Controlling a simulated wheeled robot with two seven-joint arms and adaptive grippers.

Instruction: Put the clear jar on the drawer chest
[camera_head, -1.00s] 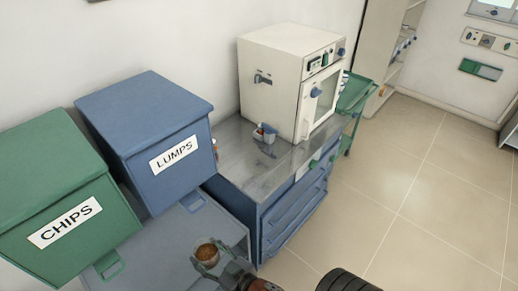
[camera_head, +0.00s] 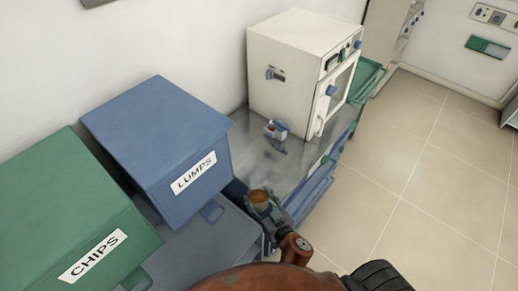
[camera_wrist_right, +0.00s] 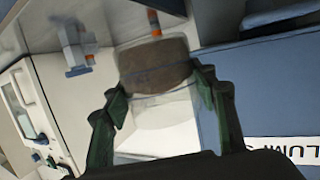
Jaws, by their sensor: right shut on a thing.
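The clear jar (camera_head: 260,197) with brown contents is held in my right gripper (camera_head: 264,207), near the front left part of the drawer chest. In the right wrist view the jar (camera_wrist_right: 155,68) sits between the two fingers of the gripper (camera_wrist_right: 158,96). The drawer chest (camera_head: 252,160) is blue with a grey metal top, and stands right of the LUMPS bin. In the head view the jar overlaps the chest's top near its front edge; its height above the top is hard to tell. My left gripper is not in view.
A white furnace (camera_head: 292,70) stands on the chest's far part. The blue LUMPS bin (camera_head: 155,140) and green CHIPS bin (camera_head: 65,205) stand left. The metal top nearer the LUMPS bin is bare.

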